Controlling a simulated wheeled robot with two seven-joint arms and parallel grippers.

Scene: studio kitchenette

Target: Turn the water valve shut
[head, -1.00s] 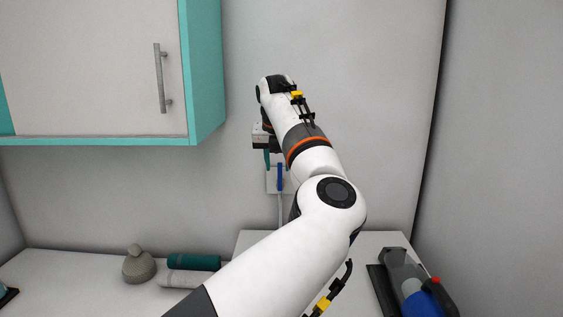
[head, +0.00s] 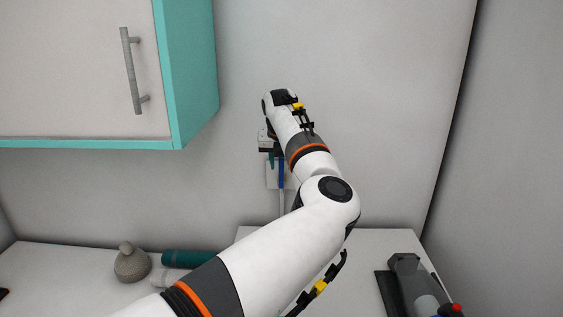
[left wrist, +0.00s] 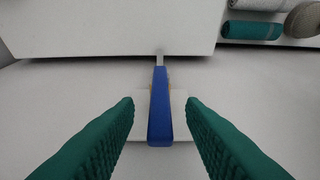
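The water valve has a blue lever (head: 281,174) in front of a white plate (head: 271,180) on the back wall. In the head view the lever stands upright, in line with the pipe below it. My left gripper (head: 271,160) is at the valve, partly hidden by its own wrist. In the left wrist view the blue lever (left wrist: 160,115) lies between the two green fingers of my left gripper (left wrist: 160,101). The fingers are open, with a gap on each side of the lever. My right gripper is not in view.
A wall cabinet (head: 80,70) with a bar handle hangs at upper left. A grey lidded pot (head: 131,264) and rolled towels (head: 190,258) are on the counter (head: 60,275). A grey appliance (head: 410,285) lies at right. The wall right of my arm is bare.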

